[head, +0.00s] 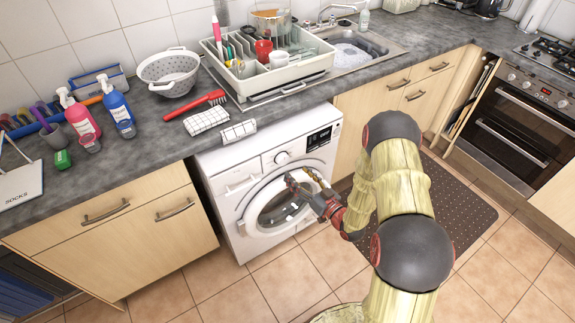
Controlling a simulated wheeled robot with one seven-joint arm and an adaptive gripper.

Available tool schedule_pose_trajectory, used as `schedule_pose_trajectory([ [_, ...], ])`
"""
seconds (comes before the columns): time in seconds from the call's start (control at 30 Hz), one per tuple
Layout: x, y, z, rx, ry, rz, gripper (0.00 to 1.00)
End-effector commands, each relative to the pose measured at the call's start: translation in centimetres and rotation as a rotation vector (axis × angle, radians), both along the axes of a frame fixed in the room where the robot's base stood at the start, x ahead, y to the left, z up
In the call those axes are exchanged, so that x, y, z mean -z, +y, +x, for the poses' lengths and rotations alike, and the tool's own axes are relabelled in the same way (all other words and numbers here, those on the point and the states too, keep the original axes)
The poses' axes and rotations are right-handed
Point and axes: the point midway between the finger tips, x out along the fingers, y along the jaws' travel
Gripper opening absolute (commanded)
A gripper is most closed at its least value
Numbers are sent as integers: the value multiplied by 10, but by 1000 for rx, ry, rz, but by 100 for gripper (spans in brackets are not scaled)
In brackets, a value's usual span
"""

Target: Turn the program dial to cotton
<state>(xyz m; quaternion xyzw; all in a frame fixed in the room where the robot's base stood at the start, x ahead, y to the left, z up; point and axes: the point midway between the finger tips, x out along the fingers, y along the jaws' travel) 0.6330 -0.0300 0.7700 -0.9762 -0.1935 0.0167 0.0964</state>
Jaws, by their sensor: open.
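The white washing machine (222,197) stands under the counter in the middle of the head view. Its round program dial (282,158) is on the top front panel, left of the dark display (319,138). The dial's setting is too small to read. My gripper (303,180) is open and in front of the machine, below and a little right of the dial, apart from it. It overlaps the upper part of the round door (252,217) in the picture. Whether it touches the door cannot be told.
My arm comes in from the lower right. Above the machine, the counter holds a dish rack (262,83), a colander (168,71), a red brush (196,105) and folded cloths (205,119). A dark mat (462,210) lies on the tiled floor at right.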

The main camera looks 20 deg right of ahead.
Motion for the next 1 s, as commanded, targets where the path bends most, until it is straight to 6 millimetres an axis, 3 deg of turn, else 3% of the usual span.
schedule_pose_trajectory([
  [0.5,2,26,62,1,1,-3,57],
  [0.87,1,28,67,1,4,-2,57],
  [1.0,1,28,67,1,4,-2,49],
])
